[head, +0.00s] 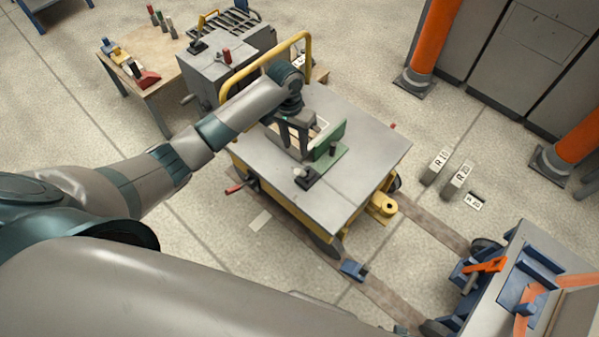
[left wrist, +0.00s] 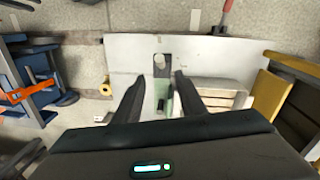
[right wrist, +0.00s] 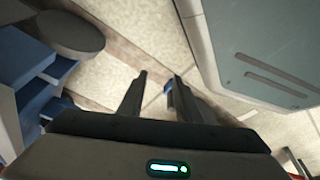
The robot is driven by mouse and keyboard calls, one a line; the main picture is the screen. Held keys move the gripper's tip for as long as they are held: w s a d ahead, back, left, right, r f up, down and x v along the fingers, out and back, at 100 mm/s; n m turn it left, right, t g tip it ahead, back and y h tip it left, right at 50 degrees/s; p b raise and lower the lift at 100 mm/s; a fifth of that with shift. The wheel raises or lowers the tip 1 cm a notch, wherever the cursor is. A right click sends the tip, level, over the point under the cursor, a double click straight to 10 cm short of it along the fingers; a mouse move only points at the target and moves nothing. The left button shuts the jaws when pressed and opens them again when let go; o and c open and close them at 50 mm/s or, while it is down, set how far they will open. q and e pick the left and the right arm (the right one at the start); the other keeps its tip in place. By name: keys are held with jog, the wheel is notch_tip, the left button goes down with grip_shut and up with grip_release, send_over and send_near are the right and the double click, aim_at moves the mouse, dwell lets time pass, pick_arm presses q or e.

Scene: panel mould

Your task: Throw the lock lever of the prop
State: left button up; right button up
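An orange lever (head: 485,264) sits on the blue-fitted cart at the lower right of the head view; I cannot tell whether it is the prop's lock lever. It also shows at the left of the left wrist view (left wrist: 28,92). A green angled block (head: 328,145) stands on the grey-topped trolley, beside a dark plate with a pale knob (head: 302,173). My left gripper (head: 296,150) is open above the trolley top, close to the green block, with nothing visibly held. My right gripper (right wrist: 160,76) is open and empty above the floor, near the blue cart.
The trolley top (head: 345,205) has a yellow rail (head: 268,62) at its back. A small blue block (head: 353,270) lies on the floor strip. Grey blocks (head: 437,167) stand right of the trolley. A tool table (head: 150,50) stands at the upper left. Orange columns stand at the right.

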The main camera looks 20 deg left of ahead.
aim_at(300, 173)
pick_arm(q)
jog(key=f, duration=0.4)
jog(key=d+f+b, duration=0.1)
jog(key=f, duration=0.9)
jog(key=shift+s+d, duration=0.15)
jog(key=shift+d+f+b, duration=0.1)
jog(key=shift+f+b, duration=0.2)
jog(key=shift+f, duration=0.4)
pick_arm(e)
jog(key=shift+w+r+g, duration=0.15)
jog(key=shift+w+r, duration=0.05)
jog(key=shift+r, duration=0.4)
jog(key=shift+w+r+g, duration=0.15)
jog(key=shift+r, duration=0.4)
pick_arm(q)
jog(key=c, duration=0.8)
grip_shut()
pick_arm(e)
jog(key=shift+s+d+f, duration=0.1)
jog(key=shift+s+f, duration=0.05)
